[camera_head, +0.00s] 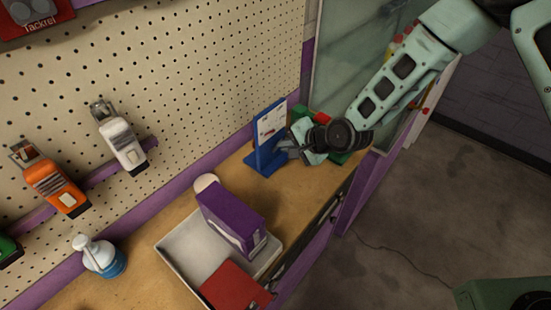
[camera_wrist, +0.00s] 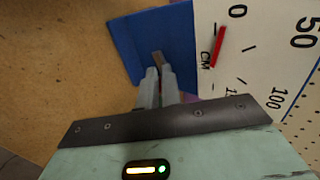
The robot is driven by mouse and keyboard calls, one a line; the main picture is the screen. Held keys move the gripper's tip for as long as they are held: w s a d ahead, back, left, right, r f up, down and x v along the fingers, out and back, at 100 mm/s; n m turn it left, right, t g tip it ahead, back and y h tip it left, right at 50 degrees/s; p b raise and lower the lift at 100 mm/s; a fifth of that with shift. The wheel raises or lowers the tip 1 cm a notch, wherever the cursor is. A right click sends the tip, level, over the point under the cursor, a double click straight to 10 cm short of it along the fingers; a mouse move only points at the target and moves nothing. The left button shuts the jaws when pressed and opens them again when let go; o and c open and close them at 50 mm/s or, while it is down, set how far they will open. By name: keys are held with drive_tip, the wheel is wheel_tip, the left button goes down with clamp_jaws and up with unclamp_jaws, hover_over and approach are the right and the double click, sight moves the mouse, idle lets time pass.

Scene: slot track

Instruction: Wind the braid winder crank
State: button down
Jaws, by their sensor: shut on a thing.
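The braid winder (camera_head: 267,160) is a blue stand with a white dial board, on the wooden bench at the purple-edged wall. In the wrist view its blue part (camera_wrist: 180,25) is at the top, beside the white dial (camera_wrist: 245,50) with a red pointer (camera_wrist: 219,46). My gripper (camera_head: 291,146) is right beside the stand in the head view. In the wrist view my gripper (camera_wrist: 158,72) is shut on a small grey-brown piece (camera_wrist: 158,57) in front of the blue part. It looks like the crank handle; the rest of the crank is hidden.
A white tray (camera_head: 174,250) holds a purple box (camera_head: 232,215) and a red item (camera_head: 235,287). A spray bottle (camera_head: 100,256) stands left. Red and green things (camera_head: 340,157) lie partly behind my wrist. The bench between tray and stand is mostly clear.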

drive_tip(key=shift+w+d+r+t, duration=0.3)
drive_tip(key=shift+w+d+r, duration=0.05)
drive_tip(key=shift+w+r, duration=0.2)
drive_tip(key=shift+a, duration=0.1)
drive_tip(key=shift+s+a, duration=0.4)
drive_tip(key=shift+s, duration=0.25)
drive_tip(key=shift+s, duration=0.1)
drive_tip(key=shift+s+a, duration=0.45)
drive_tip(key=shift+s, duration=0.05)
drive_tip(key=shift+s+a+f, duration=0.1)
drive_tip(key=shift+s+a+f+b, duration=0.15)
drive_tip(key=shift+s+a+b, duration=0.15)
drive_tip(key=shift+b, duration=0.1)
